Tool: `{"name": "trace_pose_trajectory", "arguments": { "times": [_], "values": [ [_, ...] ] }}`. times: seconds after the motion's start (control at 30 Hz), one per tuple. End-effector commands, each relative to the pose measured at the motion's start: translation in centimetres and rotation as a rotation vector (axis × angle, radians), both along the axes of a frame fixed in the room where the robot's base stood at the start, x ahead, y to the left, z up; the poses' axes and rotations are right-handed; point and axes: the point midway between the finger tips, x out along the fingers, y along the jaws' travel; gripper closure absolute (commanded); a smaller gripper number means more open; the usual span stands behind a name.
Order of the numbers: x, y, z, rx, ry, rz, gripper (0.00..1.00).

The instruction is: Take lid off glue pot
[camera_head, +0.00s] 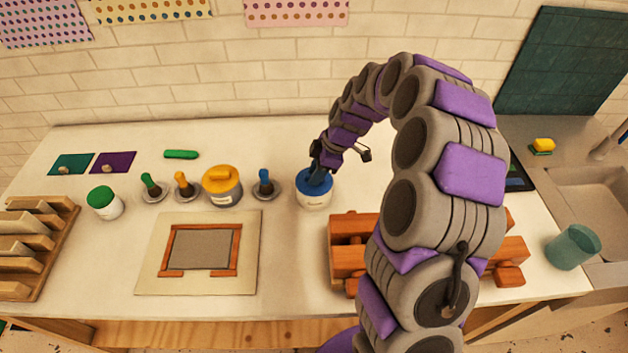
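A white pot (314,200) with a blue lid (312,182) stands upright on the worktop near the middle. A larger pot (222,194) with a yellow lid and a label stands to its left. A small white pot (105,207) with a green lid is further left. The labels are too small to read, so I cannot tell which one is the glue pot. My gripper (318,168) points down at the top of the blue lid, at or touching its middle. The fingers are dark and small, and I cannot tell whether they are closed on the lid. The lid sits on the pot.
Three brushes in small dishes (184,190) stand around the yellow-lidded pot. A framed screen on a board (248,250) lies in front. A wooden press (345,262) is right of it, partly behind my arm. A slotted rack (30,245) is at left, a glass (572,247) near the sink.

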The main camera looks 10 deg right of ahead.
Motion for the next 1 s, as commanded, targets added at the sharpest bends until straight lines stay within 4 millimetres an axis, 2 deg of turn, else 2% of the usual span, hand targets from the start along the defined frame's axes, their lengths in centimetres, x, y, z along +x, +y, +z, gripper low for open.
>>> {"name": "trace_pose_trajectory", "arguments": {
  "times": [0.03, 0.3, 0.77, 0.87, 1.0],
  "values": [
    [0.0, 0.0, 0.0, 0.0, 0.0, 0.0, 0.75],
    [0.0, 0.0, 0.0, 0.0, -0.001, 0.0, 1.0],
    [0.0, 0.0, 0.5, 0.0, -0.002, -0.001, 1.0],
    [0.1, 0.0, 1.4, 0.0, -0.004, -0.001, 1.0],
    [0.2, -0.1, 3.8, -0.001, -0.009, -0.002, 1.0]
  ]
}}
